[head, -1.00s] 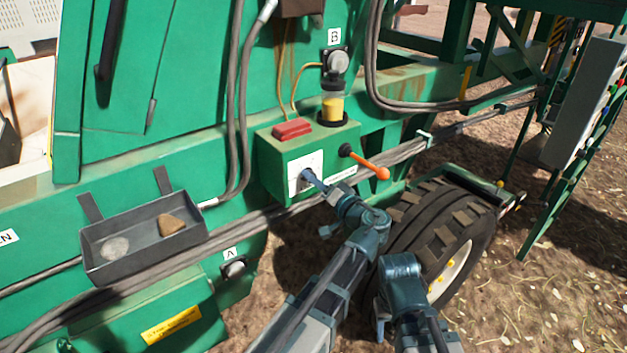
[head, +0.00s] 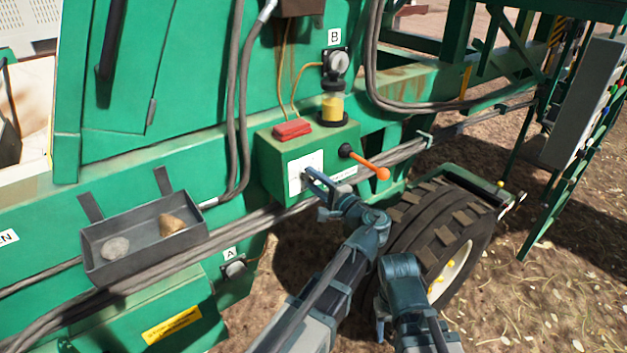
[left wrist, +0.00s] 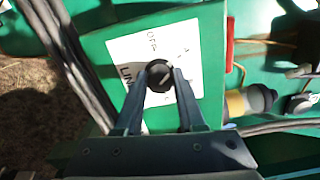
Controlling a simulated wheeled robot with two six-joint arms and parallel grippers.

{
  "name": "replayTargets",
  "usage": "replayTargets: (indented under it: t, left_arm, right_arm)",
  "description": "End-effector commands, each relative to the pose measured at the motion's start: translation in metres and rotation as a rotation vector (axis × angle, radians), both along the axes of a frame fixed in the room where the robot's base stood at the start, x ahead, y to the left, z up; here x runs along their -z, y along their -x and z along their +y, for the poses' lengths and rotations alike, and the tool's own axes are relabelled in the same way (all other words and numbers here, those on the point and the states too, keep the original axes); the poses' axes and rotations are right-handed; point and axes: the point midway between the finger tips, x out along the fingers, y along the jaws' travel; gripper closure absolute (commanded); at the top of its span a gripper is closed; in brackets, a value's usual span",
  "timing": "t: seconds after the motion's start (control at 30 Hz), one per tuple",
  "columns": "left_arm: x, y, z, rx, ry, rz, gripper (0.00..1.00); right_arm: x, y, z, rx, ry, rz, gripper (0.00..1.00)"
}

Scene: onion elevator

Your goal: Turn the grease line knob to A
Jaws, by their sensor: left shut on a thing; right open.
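The grease line knob is a round black knob (left wrist: 159,76) on a white label plate (left wrist: 152,52), seen in the left wrist view. A pale line crosses its face; the plate's small position letters are too blurred to read surely. In the head view the plate (head: 296,184) is on the front of a green box (head: 277,160). My left gripper (head: 307,176) is shut on the knob, one finger on each side in the left wrist view (left wrist: 160,82); it hides the knob in the head view. My right gripper (head: 381,328) is open, low and away from the box.
An orange-tipped lever (head: 380,172) sticks out right of the plate. A red block (head: 292,130) tops the box. Fittings marked A (head: 234,268) and B (head: 338,64) are on the machine. A grey tray (head: 140,258) holds two stones. A tyre (head: 440,225) stands behind my arms.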

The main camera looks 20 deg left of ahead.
Motion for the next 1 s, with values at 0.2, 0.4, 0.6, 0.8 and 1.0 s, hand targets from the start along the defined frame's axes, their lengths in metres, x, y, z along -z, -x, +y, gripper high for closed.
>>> replayTargets:
  t: [0.2,0.4,0.6,0.8,1.0]
  left_arm:
    - [0.0009,0.0004,-0.0006,0.001,-0.048,0.067,1.0]
    - [0.001,0.0004,-0.0006,0.001,-0.07,0.095,1.0]
    - [0.0011,0.0004,-0.0006,0.0,-0.074,0.101,1.0]
    - [0.0012,0.0005,-0.0006,0.0,-0.073,0.1,1.0]
    - [0.0009,0.0004,-0.0005,0.001,-0.074,0.1,0.34]
  right_arm:
    - [0.0002,0.0,0.0,0.0,0.0,0.0,0.5]
    - [0.0003,0.0,0.0,0.0,0.0,0.0,0.5]
    - [0.0003,0.0,0.0,0.0,0.0,0.0,0.5]
    - [0.0003,0.0,0.0,0.0,0.0,0.0,0.5]
    - [0.0003,0.0,0.0,0.0,0.0,0.0,0.5]
